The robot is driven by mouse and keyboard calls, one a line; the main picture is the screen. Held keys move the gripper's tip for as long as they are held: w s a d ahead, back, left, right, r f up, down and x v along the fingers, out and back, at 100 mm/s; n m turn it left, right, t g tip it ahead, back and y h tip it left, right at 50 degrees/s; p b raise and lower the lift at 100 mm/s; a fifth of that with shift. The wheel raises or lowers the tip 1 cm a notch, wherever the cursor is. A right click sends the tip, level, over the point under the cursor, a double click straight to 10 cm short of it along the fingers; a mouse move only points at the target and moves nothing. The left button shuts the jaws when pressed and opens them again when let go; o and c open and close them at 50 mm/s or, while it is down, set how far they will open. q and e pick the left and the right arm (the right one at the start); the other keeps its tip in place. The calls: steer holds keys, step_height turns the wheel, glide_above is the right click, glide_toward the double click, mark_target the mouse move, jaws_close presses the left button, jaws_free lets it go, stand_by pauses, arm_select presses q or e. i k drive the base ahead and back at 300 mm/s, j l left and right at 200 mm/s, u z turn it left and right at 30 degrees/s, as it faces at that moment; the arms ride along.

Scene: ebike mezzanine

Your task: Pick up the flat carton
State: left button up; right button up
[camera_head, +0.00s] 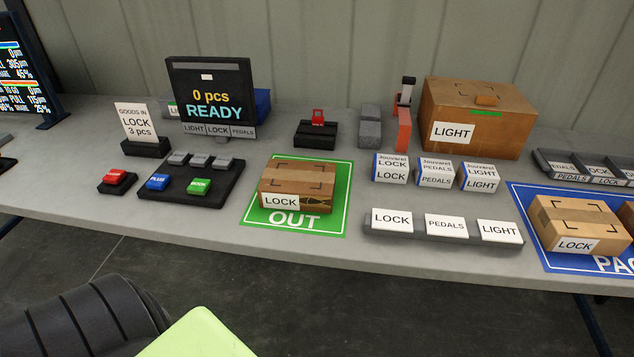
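A low, flat brown carton (310,176) with a white LOCK label lies on the green OUT mat (255,213), closed, with dark corner marks on top. A second low carton (580,210) with a LOCK label lies on the blue PACK mat (549,262) at the right. Part of another carton (629,211) is cut off by the right edge. I cannot tell from the labels which one the task calls flat. Neither of my gripper's fingers shows in this view. Nothing is seen touching the cartons.
A large LIGHT box (478,104) stands at the back right. Small Jouvaret boxes (435,173) and a LOCK/PEDALS/LIGHT label strip (440,239) lie between the mats. A button panel (190,181), red button (117,178) and display (211,92) are left of the OUT mat.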

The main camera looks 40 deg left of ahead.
mark_target(300, 185)
steer(key=u, duration=1.35)
steer(key=l, duration=0.45)
